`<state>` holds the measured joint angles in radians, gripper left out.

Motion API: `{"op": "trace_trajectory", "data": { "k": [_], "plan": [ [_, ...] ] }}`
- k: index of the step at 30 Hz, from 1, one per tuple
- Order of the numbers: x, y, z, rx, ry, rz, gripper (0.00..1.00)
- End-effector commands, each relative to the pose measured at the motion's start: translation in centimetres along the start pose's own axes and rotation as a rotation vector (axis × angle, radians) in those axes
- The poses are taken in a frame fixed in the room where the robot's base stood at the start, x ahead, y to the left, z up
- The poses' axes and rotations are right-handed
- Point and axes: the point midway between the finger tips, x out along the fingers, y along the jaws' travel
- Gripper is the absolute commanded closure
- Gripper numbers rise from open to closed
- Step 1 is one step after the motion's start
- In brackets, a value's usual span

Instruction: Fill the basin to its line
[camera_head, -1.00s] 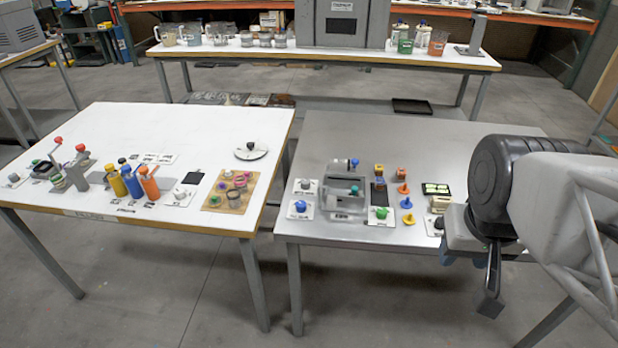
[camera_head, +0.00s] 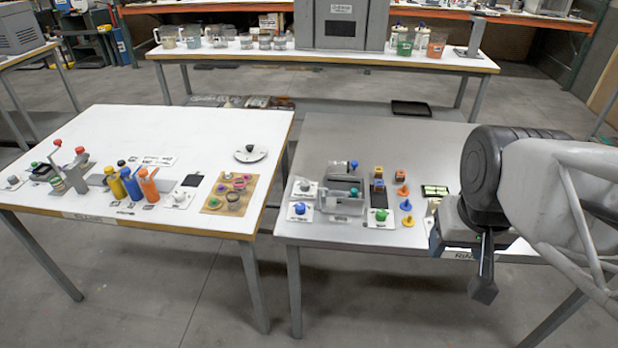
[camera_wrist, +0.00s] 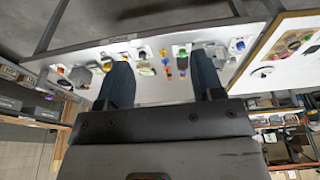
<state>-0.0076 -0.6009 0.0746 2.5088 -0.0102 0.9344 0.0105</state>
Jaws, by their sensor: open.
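A grey open-topped box (camera_head: 343,203), which looks like the basin, stands on the metal table. Its fill line and water level cannot be made out. A blue knob (camera_head: 299,209) on a white plate is to its left, and a green knob (camera_head: 381,215) is to its right. My gripper (camera_wrist: 162,82) is open in the wrist view, with two dark fingers apart and nothing visibly held between them. In the head view, my arm mostly hides it near the metal table's right front edge, well right of the grey box.
Small orange pieces (camera_head: 402,189) and a dark pad with bright green-yellow cells (camera_head: 434,191) lie between box and arm. The white table (camera_head: 190,125) at left holds bottles (camera_head: 132,184) and a wooden board (camera_head: 213,204). The metal table's back is clear.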

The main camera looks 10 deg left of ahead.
Motion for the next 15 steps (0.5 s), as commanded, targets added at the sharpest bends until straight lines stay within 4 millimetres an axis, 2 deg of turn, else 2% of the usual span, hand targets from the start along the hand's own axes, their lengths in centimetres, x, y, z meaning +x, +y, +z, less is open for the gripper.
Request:
{"op": "trace_trajectory", "data": {
  "k": [15],
  "plan": [
    [2.8, -3.9, -9.6, -0.129, -0.053, -0.021, 0.39]
  ]
}}
